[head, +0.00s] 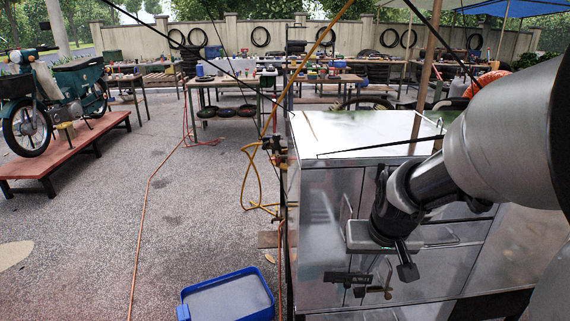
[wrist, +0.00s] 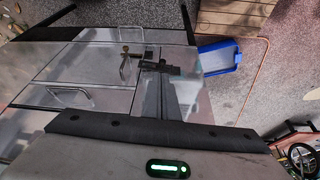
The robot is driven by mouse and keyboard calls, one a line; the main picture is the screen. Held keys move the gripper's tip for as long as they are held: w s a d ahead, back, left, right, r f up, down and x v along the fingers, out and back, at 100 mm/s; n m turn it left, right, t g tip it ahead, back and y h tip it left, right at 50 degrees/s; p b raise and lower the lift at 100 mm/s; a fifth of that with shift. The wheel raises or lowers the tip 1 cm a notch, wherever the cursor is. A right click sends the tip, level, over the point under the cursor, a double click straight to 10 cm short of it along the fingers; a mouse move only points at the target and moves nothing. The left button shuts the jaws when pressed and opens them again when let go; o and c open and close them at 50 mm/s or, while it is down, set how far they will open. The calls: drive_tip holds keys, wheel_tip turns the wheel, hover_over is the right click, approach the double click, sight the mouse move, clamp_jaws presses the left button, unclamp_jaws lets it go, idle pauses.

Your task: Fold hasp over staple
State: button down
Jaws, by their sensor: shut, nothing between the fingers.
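The hasp (head: 348,278) is a dark strap on the front of the metal cabinet (head: 315,215). Its strap lies left of a brass-coloured fitting (head: 375,291), which looks like the staple; the hasp does not appear to cover it. In the wrist view the hasp (wrist: 163,68) is right of the brass fitting (wrist: 125,66). My gripper (head: 406,268) is shut and empty, in front of the cabinet, up and right of the hasp in the head view. They look apart, but I cannot tell the depth gap.
A door handle (wrist: 70,97) sticks out of the cabinet front. A blue tray (head: 228,296) stands on the ground left of the cabinet. A yellow hose (head: 248,180) hangs at the cabinet's left side. Open pavement lies further left.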

drive_tip(key=s+d+b+x, duration=0.1)
drive_tip(key=d+b+x, duration=0.1)
drive_tip(key=x, duration=0.6)
drive_tip(key=b, duration=0.3)
approach(354, 282)
wheel_tip(354, 282, down, 4)
drive_tip(key=s, duration=0.3)
drive_tip(key=w, duration=0.3)
drive_tip(key=shift+w+d+f, duration=0.15)
drive_tip(key=shift+d+f, duration=0.05)
drive_tip(key=shift+d, duration=0.2)
drive_tip(key=shift+w+r, duration=0.1)
drive_tip(key=shift+w, duration=0.4)
